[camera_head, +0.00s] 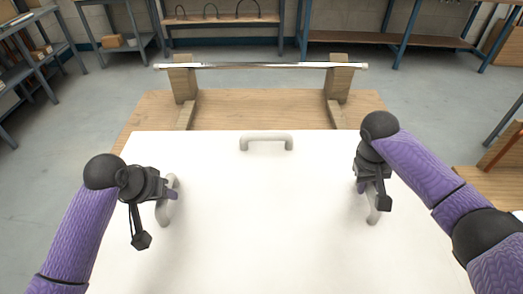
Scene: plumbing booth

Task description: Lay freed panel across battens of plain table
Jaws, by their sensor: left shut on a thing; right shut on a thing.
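A large white panel (265,220) fills the lower middle of the head view, over the near part of a wooden table (255,112). It has a grey handle at its left side (168,205), one at its right side (373,208) and one near its far edge (267,143). My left gripper (172,190) is shut on the left handle. My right gripper (373,185) is shut on the right handle. Two battens, left (186,115) and right (333,112), show beyond the panel's far edge; the rest is hidden. I cannot tell whether the panel touches them.
Two wooden posts, left (183,82) and right (338,82), stand at the table's far end with a shiny metal bar (260,66) across them. Blue-framed shelves (225,25) line the back wall. Another wooden surface (495,185) is at the right. Grey floor is clear at the left.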

